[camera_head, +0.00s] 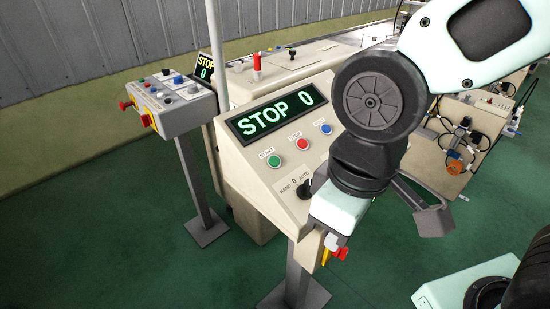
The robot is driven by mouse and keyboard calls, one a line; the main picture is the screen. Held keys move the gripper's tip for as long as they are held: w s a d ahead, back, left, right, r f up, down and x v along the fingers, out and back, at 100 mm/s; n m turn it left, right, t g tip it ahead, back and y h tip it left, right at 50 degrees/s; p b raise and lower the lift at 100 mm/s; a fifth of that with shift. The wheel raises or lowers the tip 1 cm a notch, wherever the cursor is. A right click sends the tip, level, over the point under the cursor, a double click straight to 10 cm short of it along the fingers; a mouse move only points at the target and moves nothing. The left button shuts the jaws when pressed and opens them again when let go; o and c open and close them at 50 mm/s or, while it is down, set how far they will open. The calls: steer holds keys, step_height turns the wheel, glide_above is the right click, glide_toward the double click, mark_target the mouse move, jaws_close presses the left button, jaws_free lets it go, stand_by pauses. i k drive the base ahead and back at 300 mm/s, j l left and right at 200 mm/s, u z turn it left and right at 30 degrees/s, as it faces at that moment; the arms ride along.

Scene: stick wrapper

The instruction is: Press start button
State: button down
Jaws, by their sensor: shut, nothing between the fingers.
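The start button (274,161) is a green round push button on the sloped beige control panel (250,172), with a START label beside it. It is in plain view, with nothing in front of it. The display (278,113) above it reads "STOP 0" in green. My gripper (332,240) is at the lower right of the panel, pointing down near its front edge, apart from the start button. It is shut and empty. Its fingertips are small and partly hidden against the panel edge.
A red button (302,143) and a blue button (326,128) sit right of the start button. A black HAND/AUTO selector (304,189) is below, close to my gripper. A red and yellow knob (341,254) is at the panel's front. A second control box (172,108) stands left.

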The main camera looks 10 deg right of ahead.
mark_target(274, 160)
steer(key=k+j+z, duration=0.2)
steer(key=k+j, duration=0.5)
steer(key=k, duration=0.15)
